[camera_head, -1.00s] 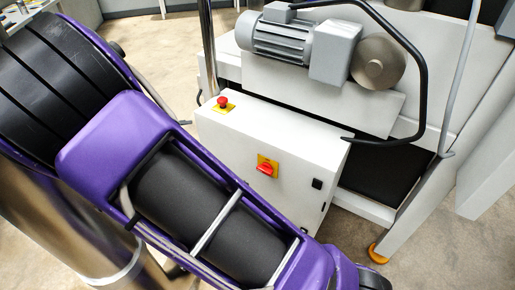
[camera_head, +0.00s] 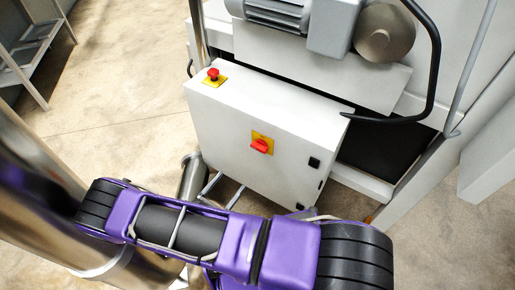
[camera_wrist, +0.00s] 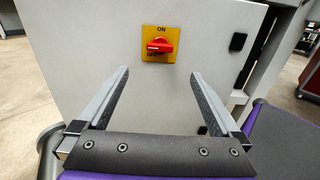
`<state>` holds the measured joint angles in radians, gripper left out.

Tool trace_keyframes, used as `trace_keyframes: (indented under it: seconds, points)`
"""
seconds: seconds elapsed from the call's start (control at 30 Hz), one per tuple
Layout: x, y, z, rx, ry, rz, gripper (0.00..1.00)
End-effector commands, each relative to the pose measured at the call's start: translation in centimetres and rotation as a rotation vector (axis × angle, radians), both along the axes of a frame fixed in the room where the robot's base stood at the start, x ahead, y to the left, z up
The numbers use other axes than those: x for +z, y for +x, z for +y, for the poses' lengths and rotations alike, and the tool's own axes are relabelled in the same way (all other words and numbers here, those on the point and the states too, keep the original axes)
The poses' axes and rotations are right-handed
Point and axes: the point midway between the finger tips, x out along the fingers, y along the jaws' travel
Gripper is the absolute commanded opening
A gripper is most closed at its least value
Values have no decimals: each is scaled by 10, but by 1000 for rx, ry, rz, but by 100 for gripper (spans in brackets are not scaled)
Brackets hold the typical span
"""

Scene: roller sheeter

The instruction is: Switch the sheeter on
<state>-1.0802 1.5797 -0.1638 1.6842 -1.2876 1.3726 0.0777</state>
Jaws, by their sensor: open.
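The sheeter's control box (camera_head: 230,125) is white and stands below the motor. Its front carries a red rotary switch (camera_head: 260,146) on a yellow plate. The wrist view shows this red switch (camera_wrist: 160,46) close up, its handle lying roughly level, with "ON" printed above it; the lettering below is partly covered by the handle. My gripper (camera_wrist: 160,82) is open and empty in the wrist view. Its two fingers point toward the box front, with the switch beyond and above the gap between them, apart from both. In the head view the gripper is hidden behind my arm.
A red mushroom button (camera_head: 213,74) on a yellow plate sits on top of the box. A black latch (camera_head: 314,163) is at the front's right edge. The grey motor (camera_head: 275,12) and a curved black bar (camera_head: 435,70) are above. Open floor lies left of the box.

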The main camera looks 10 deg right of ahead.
Motion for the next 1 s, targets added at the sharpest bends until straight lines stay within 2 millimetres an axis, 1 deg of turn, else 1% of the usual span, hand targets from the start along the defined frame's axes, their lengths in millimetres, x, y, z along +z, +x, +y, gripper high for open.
trace_keyframes:
  seconds: [0.13,0.27,0.7,0.9,1.0]
  points:
    - [-1,6,-8,4,-13,1,100]
    - [-1,20,-23,1,-14,1,100]
    - [-1,88,-91,1,-11,1,100]
    - [-2,111,-113,1,-9,1,100]
    - [-2,118,-119,3,-10,0,100]
